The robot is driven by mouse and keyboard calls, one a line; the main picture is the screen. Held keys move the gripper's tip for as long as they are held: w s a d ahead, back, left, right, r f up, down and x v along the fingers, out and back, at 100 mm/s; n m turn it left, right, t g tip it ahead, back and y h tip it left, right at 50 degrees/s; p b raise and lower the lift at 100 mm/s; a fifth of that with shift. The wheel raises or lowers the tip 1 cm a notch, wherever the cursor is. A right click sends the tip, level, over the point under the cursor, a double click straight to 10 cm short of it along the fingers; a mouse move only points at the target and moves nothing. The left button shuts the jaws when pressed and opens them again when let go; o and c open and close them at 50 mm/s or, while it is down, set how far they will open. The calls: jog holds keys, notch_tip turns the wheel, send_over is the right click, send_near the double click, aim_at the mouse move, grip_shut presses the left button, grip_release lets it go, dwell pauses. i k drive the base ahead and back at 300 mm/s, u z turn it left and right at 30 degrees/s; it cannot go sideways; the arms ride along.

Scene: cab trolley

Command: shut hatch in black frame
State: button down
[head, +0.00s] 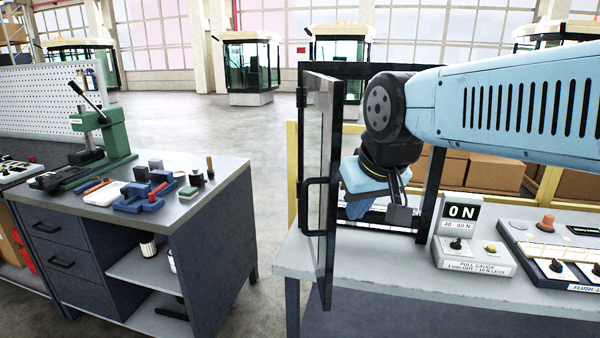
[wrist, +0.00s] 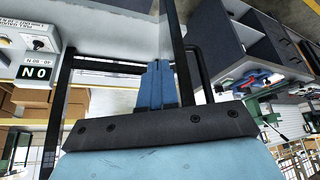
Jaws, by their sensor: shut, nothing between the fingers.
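The hatch (head: 322,170) is a glazed panel with a dark rim, hinged at the left post of the black frame (head: 431,195). It stands wide open, swung out toward me and seen nearly edge-on. Its black bar handle (head: 305,208) is on the left side. My gripper (head: 360,212) is right of the hatch, in front of the frame opening, with blue fingers shut and empty. In the wrist view my gripper (wrist: 157,66) points beside the hatch's dark edge (wrist: 178,60), with the handle (wrist: 207,72) beyond it. I cannot tell whether the fingers touch the hatch.
A pull gauge box (head: 470,250) and a control panel (head: 560,255) stand on the bench right of the frame. A grey cabinet (head: 215,195) with a green press (head: 115,135) and small parts is at left. Bare floor (head: 262,230) lies between cabinet and bench.

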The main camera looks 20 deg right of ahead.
aim_at(324, 103)
jog(key=k, duration=1)
jog(key=u, duration=0.45)
jog(key=i, duration=0.3)
jog(key=z, duration=0.25)
